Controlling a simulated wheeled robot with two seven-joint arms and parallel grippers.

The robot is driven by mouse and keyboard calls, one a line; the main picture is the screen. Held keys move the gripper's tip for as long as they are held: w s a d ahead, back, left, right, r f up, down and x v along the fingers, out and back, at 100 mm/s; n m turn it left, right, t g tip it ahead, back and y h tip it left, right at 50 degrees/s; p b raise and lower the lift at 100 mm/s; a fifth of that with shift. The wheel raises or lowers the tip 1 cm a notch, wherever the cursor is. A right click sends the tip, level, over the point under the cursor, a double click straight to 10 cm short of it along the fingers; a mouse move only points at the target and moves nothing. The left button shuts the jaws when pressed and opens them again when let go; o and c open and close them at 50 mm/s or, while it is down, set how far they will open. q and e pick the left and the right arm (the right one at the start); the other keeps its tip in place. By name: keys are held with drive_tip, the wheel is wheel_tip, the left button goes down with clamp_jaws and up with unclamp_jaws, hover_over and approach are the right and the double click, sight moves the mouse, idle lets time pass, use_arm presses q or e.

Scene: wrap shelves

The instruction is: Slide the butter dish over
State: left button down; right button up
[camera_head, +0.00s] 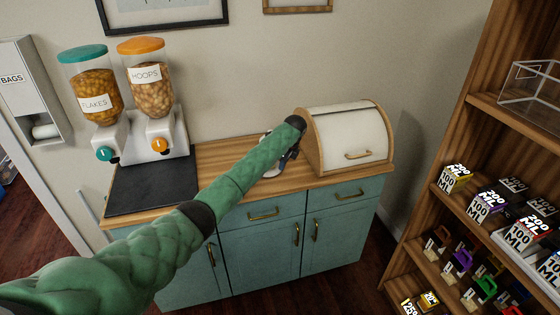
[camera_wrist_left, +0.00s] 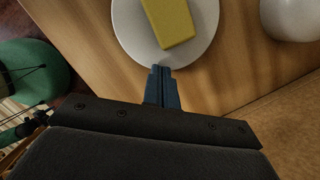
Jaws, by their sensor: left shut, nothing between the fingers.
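The butter dish (camera_wrist_left: 132,42) shows in the left wrist view as a round pale plate on the wooden counter, with a yellow block of butter (camera_wrist_left: 168,20) on it. My left gripper (camera_wrist_left: 161,72) is shut and empty, its fingertips at the plate's near rim; I cannot tell whether they touch it. A white rounded object (camera_wrist_left: 293,16), perhaps the dish's lid, sits to the right of the plate. In the head view my left arm reaches over the counter beside the bread box, and its hand hides most of the dish.
The bread box (camera_head: 350,142) with a closed white front stands at the right end of the counter (camera_head: 222,158). Two cereal dispensers (camera_head: 146,132) stand at the left, behind a dark mat (camera_head: 150,190). A wooden shelf unit (camera_head: 456,150) stands further right.

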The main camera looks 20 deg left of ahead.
use_arm(q)
drive_tip(key=shift+w+a, duration=0.1)
drive_tip(key=shift+a, duration=0.5)
use_arm(e)
drive_tip(key=shift+s+d+f, duration=0.3)
drive_tip(key=shift+s+f, duration=0.05)
drive_tip(key=shift+f, duration=0.25)
use_arm(q)
drive_tip(key=shift+a, duration=0.15)
